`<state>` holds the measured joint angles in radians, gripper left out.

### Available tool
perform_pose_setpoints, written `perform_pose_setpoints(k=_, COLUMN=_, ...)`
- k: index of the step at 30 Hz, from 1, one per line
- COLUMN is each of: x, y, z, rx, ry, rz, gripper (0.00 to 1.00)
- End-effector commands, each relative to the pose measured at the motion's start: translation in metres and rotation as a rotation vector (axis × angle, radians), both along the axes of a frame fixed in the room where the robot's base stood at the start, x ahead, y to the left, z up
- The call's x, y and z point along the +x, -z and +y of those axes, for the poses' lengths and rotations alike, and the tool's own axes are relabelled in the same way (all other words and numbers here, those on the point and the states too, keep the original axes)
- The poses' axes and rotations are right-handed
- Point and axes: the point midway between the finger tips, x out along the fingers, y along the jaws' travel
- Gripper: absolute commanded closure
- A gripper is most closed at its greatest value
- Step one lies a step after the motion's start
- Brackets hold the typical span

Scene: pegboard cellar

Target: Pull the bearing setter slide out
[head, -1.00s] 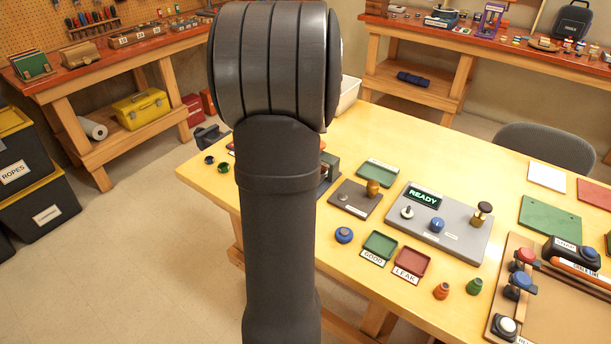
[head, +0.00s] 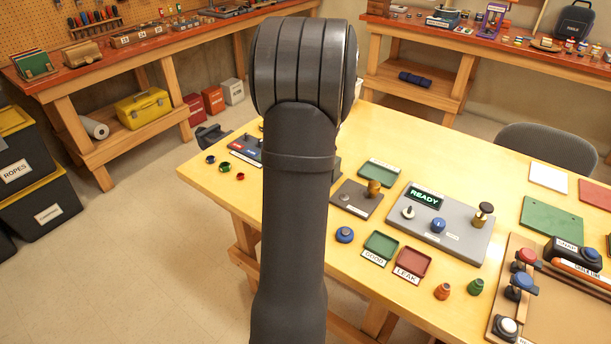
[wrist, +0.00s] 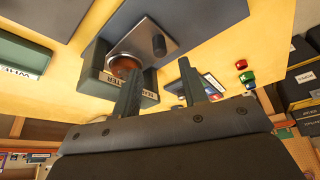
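The bearing setter (wrist: 91,72) is a dark green block in the wrist view; its front label is partly hidden by one finger. Its slide (wrist: 145,32) is a grey plate at the block, with an upright black knob (wrist: 158,45). An orange-brown round part (wrist: 124,66) shows in the block beside the plate. My gripper (wrist: 160,66) is open, its two fingers apart with nothing seen between them. The knob appears just past the fingertips, roughly in line with the gap.
A grey panel reading READY (head: 447,232) and a brown plate with a brass knob (head: 356,199) stand right of my arm on the yellow table (head: 300,235). Green and red trays (head: 412,262) lie in front. A dark panel (head: 246,146) and small coloured caps (head: 224,168) are left.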

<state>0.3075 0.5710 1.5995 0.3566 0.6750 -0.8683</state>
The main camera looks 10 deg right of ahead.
Motion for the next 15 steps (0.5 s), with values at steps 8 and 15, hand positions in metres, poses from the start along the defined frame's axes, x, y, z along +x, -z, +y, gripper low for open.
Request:
perform_pose_setpoints(k=8, x=0.016, y=0.040, z=0.005, rx=0.000, ry=-0.001, rz=0.002, gripper=0.60)
perform_pose_setpoints(k=15, x=0.021, y=0.051, z=0.006, rx=-0.001, ry=0.000, rz=0.000, gripper=0.60)
